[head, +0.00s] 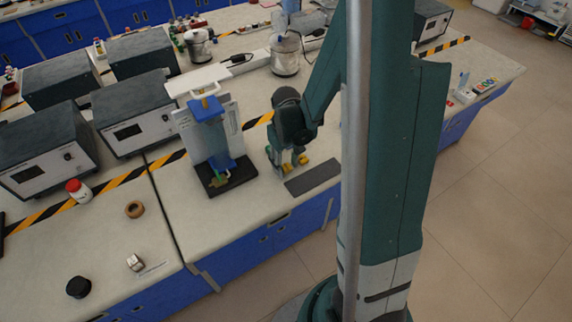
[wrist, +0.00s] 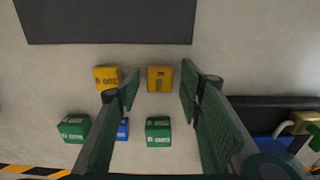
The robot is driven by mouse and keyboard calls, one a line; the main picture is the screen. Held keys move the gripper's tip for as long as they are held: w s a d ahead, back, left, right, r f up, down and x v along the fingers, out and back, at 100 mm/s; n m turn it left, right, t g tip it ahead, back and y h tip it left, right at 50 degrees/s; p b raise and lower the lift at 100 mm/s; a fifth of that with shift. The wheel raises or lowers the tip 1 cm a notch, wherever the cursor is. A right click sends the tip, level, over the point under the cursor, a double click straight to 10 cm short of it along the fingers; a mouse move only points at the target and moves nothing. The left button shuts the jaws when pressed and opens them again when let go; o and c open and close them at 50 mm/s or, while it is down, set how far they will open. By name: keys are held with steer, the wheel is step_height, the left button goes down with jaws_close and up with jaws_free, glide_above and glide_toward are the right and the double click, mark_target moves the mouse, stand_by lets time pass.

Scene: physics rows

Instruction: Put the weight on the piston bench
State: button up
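Several small block weights stand on the bench top in the wrist view. One yellow weight (wrist: 160,79) is between the fingertips in the picture; another yellow weight (wrist: 107,77) is left of it. Two green weights, one at left (wrist: 74,128) and one nearer the middle (wrist: 158,131), and a blue weight (wrist: 122,129) partly hidden by a finger are lower. My gripper (wrist: 160,85) is open, pointing down, with nothing clamped. The piston bench (head: 235,180), with a black base, blue parts and a pale upright panel, stands left of my gripper (head: 292,160) in the head view.
A dark flat mat (head: 313,178) lies by the front edge, right of the weights. Grey instrument boxes (head: 133,115), metal pots (head: 285,56) and a red-capped jar (head: 79,190) stand around. Black-and-yellow tape (head: 130,178) crosses the bench top.

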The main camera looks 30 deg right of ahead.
mark_target(285, 168)
steer(key=shift+r, duration=0.15)
step_height(285, 168, up, 12)
steer(key=p, duration=0.2)
stand_by(1.0)
steer(key=shift+r, duration=0.1)
stand_by(0.6)
steer(key=s+a+r+t, duration=0.3)
steer(key=s+a+r, duration=0.3)
steer(key=r, duration=0.3)
steer(key=s+a+r+t, duration=0.4)
steer(key=s+a+r, duration=0.2)
steer(key=a+r, duration=0.3)
steer(key=shift+r, duration=0.65)
